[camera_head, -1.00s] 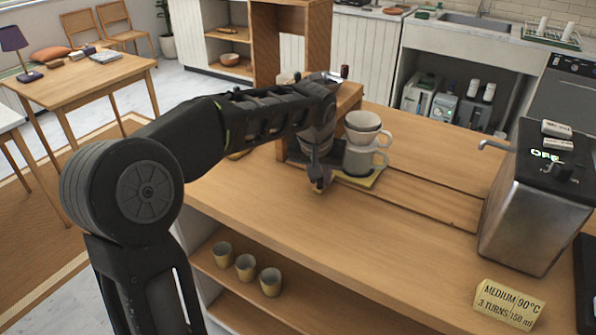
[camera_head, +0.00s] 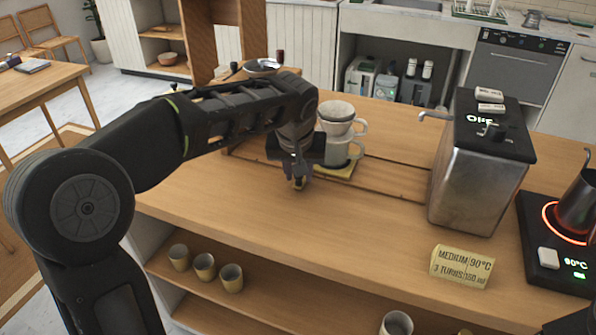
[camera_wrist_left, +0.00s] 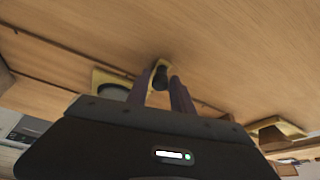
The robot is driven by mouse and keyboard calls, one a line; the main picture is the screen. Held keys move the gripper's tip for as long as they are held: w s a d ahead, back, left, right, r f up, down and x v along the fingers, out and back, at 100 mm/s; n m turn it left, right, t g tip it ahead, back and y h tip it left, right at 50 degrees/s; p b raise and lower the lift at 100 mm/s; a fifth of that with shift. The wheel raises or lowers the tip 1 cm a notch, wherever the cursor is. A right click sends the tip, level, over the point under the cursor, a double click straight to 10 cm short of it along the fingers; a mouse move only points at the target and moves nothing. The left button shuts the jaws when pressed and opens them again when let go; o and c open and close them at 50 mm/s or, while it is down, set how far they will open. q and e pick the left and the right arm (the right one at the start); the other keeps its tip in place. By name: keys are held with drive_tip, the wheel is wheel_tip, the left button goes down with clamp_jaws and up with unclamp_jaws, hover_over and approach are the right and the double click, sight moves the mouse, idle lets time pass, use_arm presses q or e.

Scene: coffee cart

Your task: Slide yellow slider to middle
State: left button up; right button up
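The yellow slider (camera_head: 347,174) is a flat yellow carriage on the grooved track (camera_head: 395,186) in the wooden counter, partway between the track's ends. A white dripper (camera_head: 338,115) sits over a mug (camera_head: 338,150) on it; both look upright. My left gripper (camera_head: 299,183) is low over the counter, at the front left of the carriage. In the left wrist view, the fingers (camera_wrist_left: 162,84) close around a small dark knob (camera_wrist_left: 160,74) with a yellow edge, by the yellow carriage (camera_wrist_left: 106,77). My wrist partly hides the carriage's left side. My right gripper does not show.
A metal water box with a spout (camera_head: 478,165) stands beyond the track's right end. A lit hot plate (camera_head: 556,250) with a kettle (camera_head: 580,205) is farther right. A yellow card (camera_head: 462,267) stands at the front. Several cups sit on the shelf (camera_head: 270,295) below.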

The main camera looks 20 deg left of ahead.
use_arm(q)
drive_tip(key=shift+o, duration=1.1)
drive_tip(key=v, duration=0.7)
drive_tip(key=shift+s+r, duration=0.2)
drive_tip(key=shift+r, duration=0.1)
